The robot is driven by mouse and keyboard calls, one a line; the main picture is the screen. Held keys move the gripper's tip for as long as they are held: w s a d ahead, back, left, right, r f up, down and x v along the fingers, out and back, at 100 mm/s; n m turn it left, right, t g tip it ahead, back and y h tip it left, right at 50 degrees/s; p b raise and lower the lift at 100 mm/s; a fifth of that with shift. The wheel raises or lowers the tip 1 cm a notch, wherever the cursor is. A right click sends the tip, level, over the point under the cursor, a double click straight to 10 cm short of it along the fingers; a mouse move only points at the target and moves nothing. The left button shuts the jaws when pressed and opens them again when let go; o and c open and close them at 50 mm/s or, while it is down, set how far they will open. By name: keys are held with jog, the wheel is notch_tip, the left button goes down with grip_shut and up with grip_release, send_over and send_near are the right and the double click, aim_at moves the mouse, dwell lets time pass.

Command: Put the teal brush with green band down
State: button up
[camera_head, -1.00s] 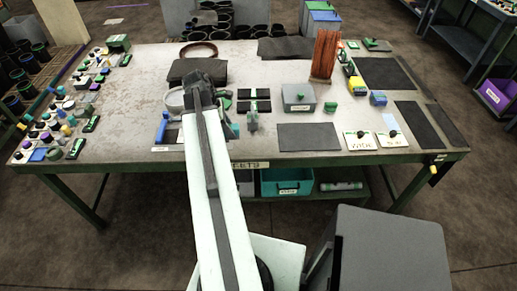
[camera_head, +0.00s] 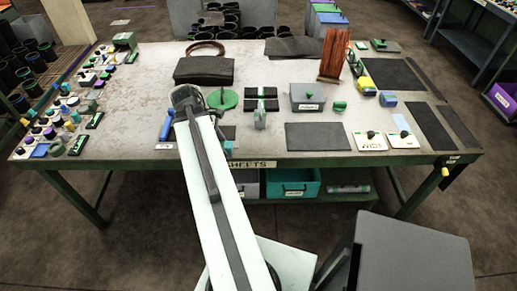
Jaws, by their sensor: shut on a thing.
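A small teal piece (camera_head: 227,148) shows just right of my arm, near the table's front edge. It looks like part of the teal brush; its green band and the rest of it are hidden behind the arm. My arm reaches over the worktable (camera_head: 140,105), and its dark end is above the table left of the middle. My gripper is hidden behind the arm, so neither its jaws nor its hold on the brush show. I cannot tell whether the brush touches the table.
A green disc with a dark post (camera_head: 223,98) stands right of the arm's end. A blue-handled tool (camera_head: 166,125) lies left. A grey box (camera_head: 308,97) and a dark mat (camera_head: 317,136) are to the right. Many small items crowd the left edge. Bare tabletop lies left of centre.

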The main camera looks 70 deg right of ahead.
jog(key=s+d, duration=0.3)
jog(key=d, duration=0.1)
jog(key=s+d+f+b, duration=0.1)
jog(key=s+d, duration=0.2)
jog(key=d, duration=0.1)
jog(key=s+d, duration=0.3)
jog(key=d, duration=0.1)
jog(key=shift+s+f, duration=0.1)
jog(key=shift+f, duration=0.05)
jog(key=shift+s+d+f+b, duration=0.2)
jog(key=shift+s+d+b, duration=0.15)
jog(key=shift+d, duration=0.15)
notch_tip(320, 180, down, 4)
jog(key=b, duration=0.3)
jog(key=shift+w+a+r+b, duration=0.1)
jog(key=shift+r+b, duration=0.1)
jog(key=shift+b, duration=0.1)
jog(key=shift+r, duration=0.2)
jog(key=shift+f, duration=0.15)
jog(key=o, duration=1.2)
